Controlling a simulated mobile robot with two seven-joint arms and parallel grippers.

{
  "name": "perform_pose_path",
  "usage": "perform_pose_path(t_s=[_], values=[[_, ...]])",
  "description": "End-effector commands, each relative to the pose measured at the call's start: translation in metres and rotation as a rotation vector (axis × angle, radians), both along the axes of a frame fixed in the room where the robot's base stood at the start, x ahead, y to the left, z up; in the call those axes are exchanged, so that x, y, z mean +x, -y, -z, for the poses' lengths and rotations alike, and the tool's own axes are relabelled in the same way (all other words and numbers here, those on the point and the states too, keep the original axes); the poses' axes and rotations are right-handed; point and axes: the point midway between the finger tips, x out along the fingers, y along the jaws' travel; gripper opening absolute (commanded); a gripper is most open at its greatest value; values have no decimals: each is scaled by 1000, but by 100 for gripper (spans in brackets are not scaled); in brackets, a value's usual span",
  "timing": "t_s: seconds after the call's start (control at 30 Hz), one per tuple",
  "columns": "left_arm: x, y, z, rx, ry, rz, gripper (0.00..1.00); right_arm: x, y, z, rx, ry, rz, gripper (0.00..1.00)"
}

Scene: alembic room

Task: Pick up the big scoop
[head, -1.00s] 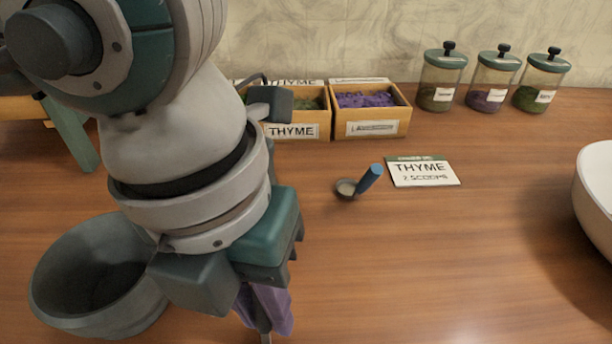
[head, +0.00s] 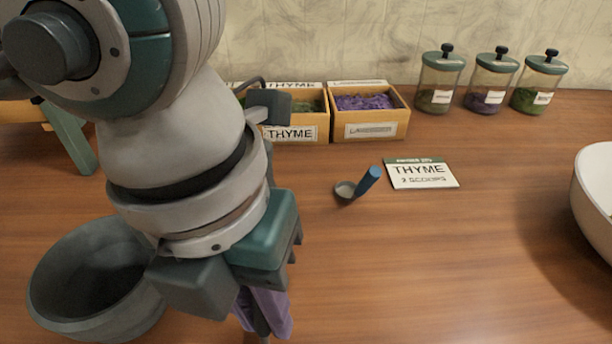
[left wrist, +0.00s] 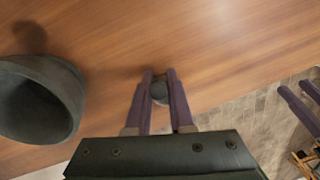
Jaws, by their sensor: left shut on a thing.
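My left gripper (left wrist: 159,82) is shut, its two purple fingers on a dark grey thing (left wrist: 158,91) with a rounded end. This looks like the big scoop, but most of it is hidden. In the head view my left gripper (head: 264,318) points down at the lower edge, beside the grey bowl, with a grey piece between its fingers. A scoop with a blue handle (head: 369,179) and a small grey cup lies on the table, apart from the gripper. My right gripper (left wrist: 303,103) shows at the right edge of the left wrist view, fingers apart.
A grey bowl (head: 50,275) stands left of the gripper. A thyme box (head: 290,134) and a lavender box (head: 370,131) stand at the back. A thyme card (head: 423,173), several lidded jars (head: 440,80) and a white bowl (head: 592,200) are to the right. The front middle is clear.

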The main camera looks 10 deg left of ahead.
Motion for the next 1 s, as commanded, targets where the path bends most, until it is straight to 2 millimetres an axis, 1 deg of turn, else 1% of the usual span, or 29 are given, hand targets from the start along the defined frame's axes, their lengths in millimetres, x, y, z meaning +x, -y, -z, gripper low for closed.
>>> perform_pose_path(t_s=[0.17, 0.27, 0.37, 0.47, 0.7, 0.8, 0.9, 1.0], values=[[0, 0, -5, -1, 1, 0, 0, 0, 0, -1, 0, 0, 0, 45], [1, 1, -15, -2, 3, 0, 0, 0, 0, -3, 0, 0, 0, 45], [1, 0, -32, -2, 4, 1, 0, 0, 0, -5, 0, 0, 0, 45], [1, 1, -58, -4, 6, 1, 0, 0, 0, -8, 0, 0, 0, 45], [2, 1, -132, -2, 8, 2, 0, 0, 1, -14, -3, -1, -2, 45], [1, 1, -158, -2, 8, 2, 0, 0, 1, -16, -4, 0, -3, 45], [1, 0, -177, 0, 5, 1, 0, 0, 1, -17, -4, 0, -3, 45], [1, 0, -190, 0, 3, 1, 0, 0, 1, -18, -5, 0, -4, 45]])
